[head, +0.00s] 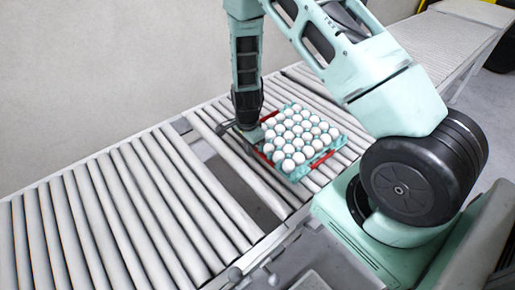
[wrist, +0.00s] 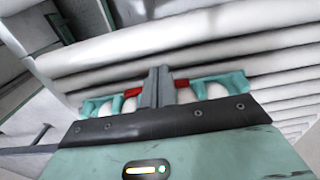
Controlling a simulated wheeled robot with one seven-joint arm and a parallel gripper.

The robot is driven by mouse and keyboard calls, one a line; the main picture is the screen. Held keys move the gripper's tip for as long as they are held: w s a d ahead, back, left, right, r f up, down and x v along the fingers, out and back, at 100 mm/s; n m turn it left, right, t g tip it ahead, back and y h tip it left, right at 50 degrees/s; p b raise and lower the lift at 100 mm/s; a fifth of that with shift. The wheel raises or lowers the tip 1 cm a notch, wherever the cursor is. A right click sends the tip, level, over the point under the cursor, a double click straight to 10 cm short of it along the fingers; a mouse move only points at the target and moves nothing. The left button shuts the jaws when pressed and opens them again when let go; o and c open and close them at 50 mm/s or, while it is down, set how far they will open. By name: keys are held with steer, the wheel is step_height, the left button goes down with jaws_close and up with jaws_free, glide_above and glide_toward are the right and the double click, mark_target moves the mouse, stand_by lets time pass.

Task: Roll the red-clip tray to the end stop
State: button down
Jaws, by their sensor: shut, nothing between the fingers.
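The teal egg tray (head: 291,176) with red clips along its edges lies on the rollers in the head view, filled with white eggs. My gripper (head: 250,142) is low at the tray's left edge. In the wrist view my gripper (wrist: 158,76) is shut with its fingers together and empty. The tray's teal edge (wrist: 233,81) and a red clip (wrist: 181,83) show right behind the fingers. I cannot tell whether the fingers touch the tray. I cannot make out the end stop for certain.
A roller conveyor (head: 120,208) runs across the floor, with a dark gap (head: 243,187) in the rollers left of the tray. Lever knobs (head: 235,273) stick out at its near side. More conveyor (head: 447,40) continues at upper right. A plain wall stands behind.

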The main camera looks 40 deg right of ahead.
mark_target(258, 150)
step_height(258, 150, down, 3)
steer(key=shift+r+p, duration=0.1)
steer(key=shift+p, duration=0.25)
steer(key=d+p, duration=0.1)
steer(key=d, duration=0.1)
steer(key=shift+d+f+p, duration=0.35)
steer(key=shift+d, duration=0.05)
steer(key=shift+d+f, duration=0.15)
steer(key=shift+d, duration=0.35)
